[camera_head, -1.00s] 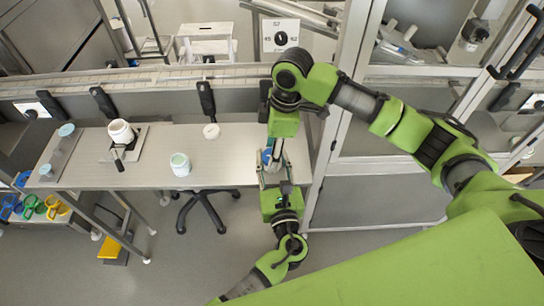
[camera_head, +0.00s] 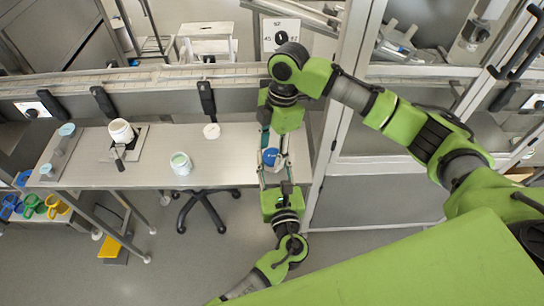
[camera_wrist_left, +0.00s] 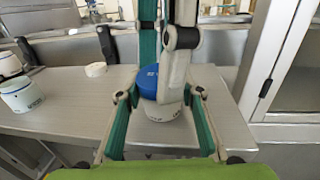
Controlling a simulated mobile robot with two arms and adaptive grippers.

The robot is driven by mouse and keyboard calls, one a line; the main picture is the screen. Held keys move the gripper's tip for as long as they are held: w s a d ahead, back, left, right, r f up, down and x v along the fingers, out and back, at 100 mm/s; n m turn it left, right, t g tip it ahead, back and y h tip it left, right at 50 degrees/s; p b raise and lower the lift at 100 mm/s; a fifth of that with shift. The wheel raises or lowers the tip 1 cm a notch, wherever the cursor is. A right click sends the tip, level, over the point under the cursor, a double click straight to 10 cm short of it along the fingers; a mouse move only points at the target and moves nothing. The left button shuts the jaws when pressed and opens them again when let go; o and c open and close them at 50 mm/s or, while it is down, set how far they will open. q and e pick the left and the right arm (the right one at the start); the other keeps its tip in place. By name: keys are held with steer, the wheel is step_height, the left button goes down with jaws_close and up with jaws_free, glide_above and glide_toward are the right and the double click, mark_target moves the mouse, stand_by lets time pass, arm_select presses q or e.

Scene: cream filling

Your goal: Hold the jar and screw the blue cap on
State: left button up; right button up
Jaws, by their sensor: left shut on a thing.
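The blue cap (camera_head: 271,155) sits on top of the white jar at the right end of the table. In the left wrist view the blue cap (camera_wrist_left: 148,82) covers the top of the jar (camera_wrist_left: 162,111); how tightly it sits cannot be told. My left gripper (camera_wrist_left: 163,102) is shut around the jar's sides, its green-padded fingers left and right of it. My right gripper (camera_head: 274,146) reaches in from the back with its fingers spread apart at the cap. One of its fingers hides part of the cap in the left wrist view.
An open jar with pale green contents (camera_head: 181,163) stands mid-table. A white container (camera_head: 121,132) stands on a dark plate further left. A small white round piece (camera_head: 211,131) lies near the back edge. A glass cabinet (camera_head: 370,170) stands right of the table.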

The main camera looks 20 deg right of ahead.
arm_select(q)
steer(key=shift+w, duration=0.1)
arm_select(e)
steer(key=o, duration=1)
steer(key=shift+s, duration=0.1)
steer(key=shift+o, duration=0.2)
steer(key=shift+w+d+r, duration=0.1)
steer(key=shift+d+r, duration=0.1)
steer(key=shift+r, duration=1.1)
steer(key=shift+w+d+r, duration=0.1)
steer(key=shift+d+r, duration=0.05)
steer(key=shift+r, duration=1.2)
steer(key=shift+d+r, duration=0.2)
steer(key=shift+r, duration=1.1)
arm_select(q)
steer(key=o, duration=1.3)
steer(key=s+a, duration=0.1)
steer(key=s, duration=1.1)
steer(key=shift+a, duration=0.4)
